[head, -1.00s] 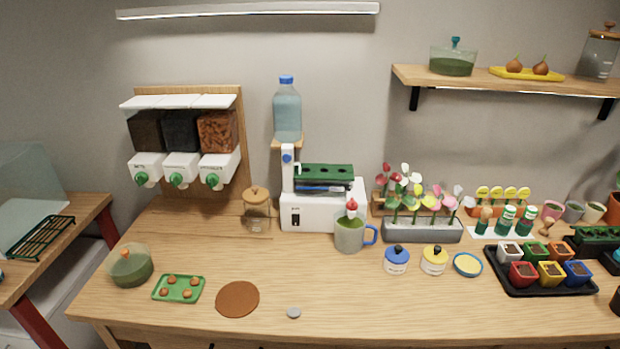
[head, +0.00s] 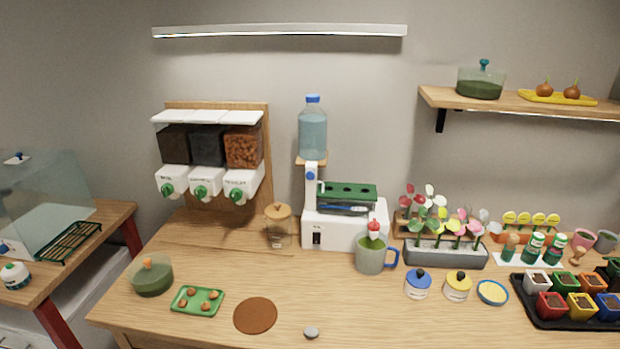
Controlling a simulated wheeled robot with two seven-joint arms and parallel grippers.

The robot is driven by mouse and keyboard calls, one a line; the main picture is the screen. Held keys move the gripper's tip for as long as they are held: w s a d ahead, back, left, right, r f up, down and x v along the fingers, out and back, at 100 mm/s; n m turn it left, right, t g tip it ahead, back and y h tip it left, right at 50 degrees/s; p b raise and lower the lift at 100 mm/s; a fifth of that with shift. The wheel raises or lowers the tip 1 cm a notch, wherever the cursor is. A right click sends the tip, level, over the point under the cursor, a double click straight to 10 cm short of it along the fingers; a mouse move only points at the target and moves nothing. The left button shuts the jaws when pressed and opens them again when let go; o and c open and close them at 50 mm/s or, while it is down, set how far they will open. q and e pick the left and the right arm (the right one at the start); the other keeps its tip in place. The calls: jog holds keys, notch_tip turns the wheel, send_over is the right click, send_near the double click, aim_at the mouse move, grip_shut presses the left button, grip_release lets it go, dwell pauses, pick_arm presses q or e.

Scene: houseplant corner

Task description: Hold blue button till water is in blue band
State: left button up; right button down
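The blue button (head: 310,176) is a small round spot on the front of the white water dispenser column (head: 311,196). A blue-capped water bottle (head: 313,137) stands upright on the wooden support above it. The white machine base (head: 345,232) sits behind the table's middle and carries a clear tank (head: 346,204) with a green holed lid (head: 347,189). A blue strip (head: 343,208) shows low in the tank; it is too small to tell whether it is the band or where the water level is. Neither of my grippers is in view.
Blue and yellow lidded pots (head: 417,285) are at right. The front middle of the table is mostly clear.

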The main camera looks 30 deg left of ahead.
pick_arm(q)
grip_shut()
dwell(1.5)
